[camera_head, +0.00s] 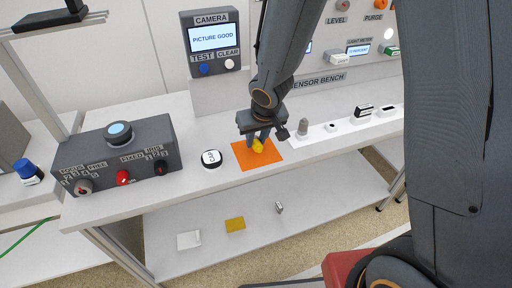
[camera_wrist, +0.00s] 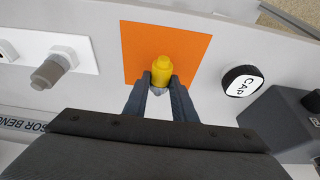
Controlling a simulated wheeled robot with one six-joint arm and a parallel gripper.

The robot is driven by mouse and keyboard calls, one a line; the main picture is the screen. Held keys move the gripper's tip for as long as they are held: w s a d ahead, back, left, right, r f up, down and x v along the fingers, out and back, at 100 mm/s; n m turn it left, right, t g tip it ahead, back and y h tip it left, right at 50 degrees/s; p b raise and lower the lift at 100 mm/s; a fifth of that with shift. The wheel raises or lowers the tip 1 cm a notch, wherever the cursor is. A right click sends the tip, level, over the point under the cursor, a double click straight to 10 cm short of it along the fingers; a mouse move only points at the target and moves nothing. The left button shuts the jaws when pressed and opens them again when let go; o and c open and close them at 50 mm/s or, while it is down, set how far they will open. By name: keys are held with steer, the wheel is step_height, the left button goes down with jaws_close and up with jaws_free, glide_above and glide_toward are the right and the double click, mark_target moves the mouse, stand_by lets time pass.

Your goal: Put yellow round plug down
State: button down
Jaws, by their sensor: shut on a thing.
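The yellow round plug (camera_head: 257,146) is between the fingers of my gripper (camera_head: 262,138), over the orange mat (camera_head: 243,160) on the bench. In the wrist view, the plug (camera_wrist: 162,68) stands between the two fingertips of my gripper (camera_wrist: 161,80), with a paler part below the yellow. My gripper is shut on it. The plug lies over the near part of the orange mat (camera_wrist: 145,40) in that view. I cannot tell whether the plug touches the mat.
A black-and-white cap (camera_head: 212,158) sits left of the mat. A grey plug (camera_head: 303,126) stands on the white strip (camera_head: 325,134) to the right. The focus control box (camera_head: 88,165) is at left. A lower shelf (camera_head: 265,238) holds several small pieces.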

steer(key=shift+f+b, duration=0.85)
steer(key=shift+f, duration=0.15)
steer(key=shift+f, duration=0.15)
steer(key=c, duration=1.5)
jaws_free()
steer(key=shift+o, duration=0.2)
steer(key=p+v, duration=1.1)
steer(key=v, duration=0.1)
steer(key=s+d+r+m, duration=0.1)
steer(key=s+d+r, duration=0.3)
steer(key=s+d, duration=0.1)
steer(key=s+d+r+m+g+h, duration=0.1)
steer(key=s+d+r+m, duration=0.1)
steer(key=s+d+r, duration=0.3)
steer(key=d, duration=0.3)
steer(key=shift+s+d, duration=0.3)
steer(key=shift+s, duration=0.1)
